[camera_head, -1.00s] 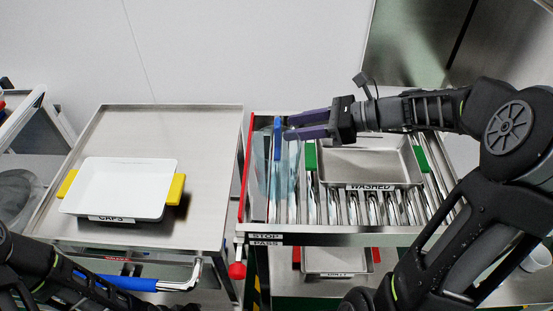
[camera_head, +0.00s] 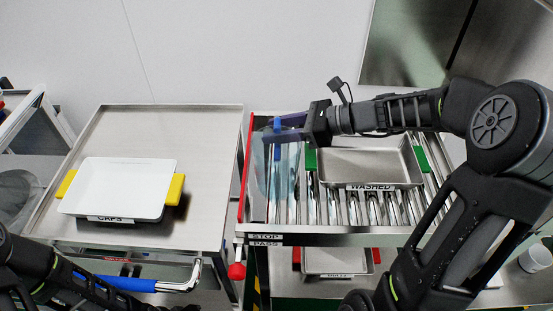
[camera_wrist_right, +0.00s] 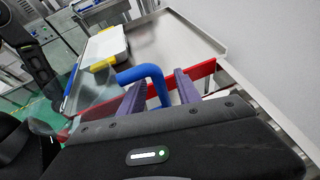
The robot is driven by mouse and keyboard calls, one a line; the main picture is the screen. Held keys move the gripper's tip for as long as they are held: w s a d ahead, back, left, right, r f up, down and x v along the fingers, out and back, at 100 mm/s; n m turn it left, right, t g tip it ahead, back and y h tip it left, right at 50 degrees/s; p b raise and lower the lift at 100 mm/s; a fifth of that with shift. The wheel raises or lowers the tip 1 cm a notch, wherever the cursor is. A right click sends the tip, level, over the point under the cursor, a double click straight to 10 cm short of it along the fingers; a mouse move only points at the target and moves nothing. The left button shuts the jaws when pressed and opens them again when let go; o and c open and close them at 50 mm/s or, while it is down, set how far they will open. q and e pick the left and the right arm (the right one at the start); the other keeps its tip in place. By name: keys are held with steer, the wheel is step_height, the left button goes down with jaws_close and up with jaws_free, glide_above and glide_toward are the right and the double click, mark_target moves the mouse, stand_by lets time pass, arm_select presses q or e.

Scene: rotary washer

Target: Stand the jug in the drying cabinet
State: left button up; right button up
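The jug (camera_head: 286,170) is clear with a blue handle (camera_head: 277,138). It stands at the left end of the roller conveyor, beside the red edge rail. My right gripper (camera_head: 274,136) reaches in from the right at the handle. In the right wrist view its two purple fingers (camera_wrist_right: 160,92) are apart, one on each side of the blue handle (camera_wrist_right: 152,74), with gaps visible. My left arm shows at the lower left; its fingertips are outside the picture. I cannot make out a drying cabinet for sure.
A metal tray marked WASHED (camera_head: 368,164) with green grips sits on the rollers right of the jug. A steel cart (camera_head: 205,135) carries a white CAPS tray (camera_head: 120,187) with yellow grips. A blue cart handle (camera_head: 125,284) and a red knob (camera_head: 236,271) stick out in front.

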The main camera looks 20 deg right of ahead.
steer(key=shift+c, duration=0.3)
jaws_close()
stand_by(1.1)
